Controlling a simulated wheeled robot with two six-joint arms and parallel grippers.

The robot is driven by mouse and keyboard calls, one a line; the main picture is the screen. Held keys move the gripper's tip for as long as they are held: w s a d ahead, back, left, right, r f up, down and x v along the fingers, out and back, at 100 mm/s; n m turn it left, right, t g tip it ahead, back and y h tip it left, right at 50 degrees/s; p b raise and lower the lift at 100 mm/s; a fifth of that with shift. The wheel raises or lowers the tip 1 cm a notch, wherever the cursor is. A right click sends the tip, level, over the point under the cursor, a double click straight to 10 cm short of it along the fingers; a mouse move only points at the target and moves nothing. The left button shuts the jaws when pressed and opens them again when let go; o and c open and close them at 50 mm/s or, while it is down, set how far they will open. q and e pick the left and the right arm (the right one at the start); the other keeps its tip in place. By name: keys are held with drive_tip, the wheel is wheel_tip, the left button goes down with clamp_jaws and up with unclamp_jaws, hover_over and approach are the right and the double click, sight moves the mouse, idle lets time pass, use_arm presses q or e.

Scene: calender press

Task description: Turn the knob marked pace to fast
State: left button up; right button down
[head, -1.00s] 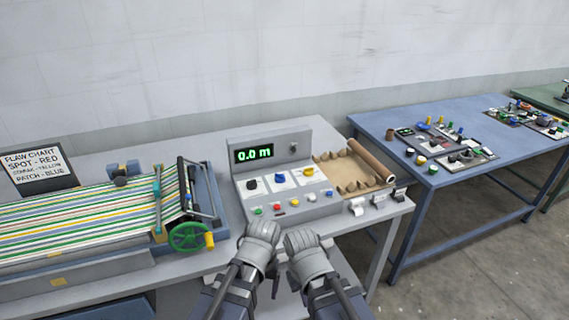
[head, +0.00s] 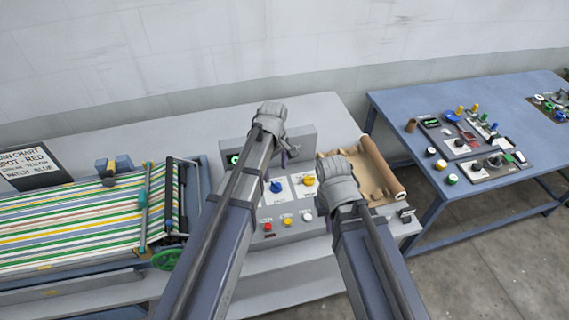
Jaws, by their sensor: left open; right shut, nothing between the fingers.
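The grey control box (head: 288,231) stands on the bench in the head view. A blue knob (head: 276,186) and a yellow knob (head: 309,181) show on white plates on its sloped face. The plate lettering is too small to read surely, so I cannot tell which knob is marked pace. The black knob is hidden behind my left arm. My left gripper (head: 284,146) is open in front of the upright panel, above and beyond the blue knob. My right gripper (head: 337,178) is shut and empty, over the box's right end, right of the yellow knob.
Red (head: 268,227) and white (head: 307,215) buttons line the box's front. My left arm covers most of the green display (head: 235,159). A striped roller machine (head: 85,215) stands left, a brown roll (head: 383,168) right. A blue table (head: 395,103) with parts stands further right.

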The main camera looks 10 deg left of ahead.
sight(276, 184)
use_arm(q)
drive_tip(key=shift+w, duration=0.3)
drive_tip(key=shift+s+f+b, duration=0.15)
drive_tip(key=shift+s+b, duration=0.05)
drive_tip(key=shift+b, duration=0.1)
wheel_tip(276, 184, down, 7)
drive_tip(key=b, duration=0.7)
drive_tip(key=shift+f, duration=0.2)
use_arm(e)
wheel_tip(276, 184, down, 8)
drive_tip(key=shift+w+r, duration=0.1)
use_arm(q)
drive_tip(key=shift+c, duration=0.3)
use_arm(e)
drive_tip(key=shift+r, duration=0.1)
use_arm(q)
clamp_jaws()
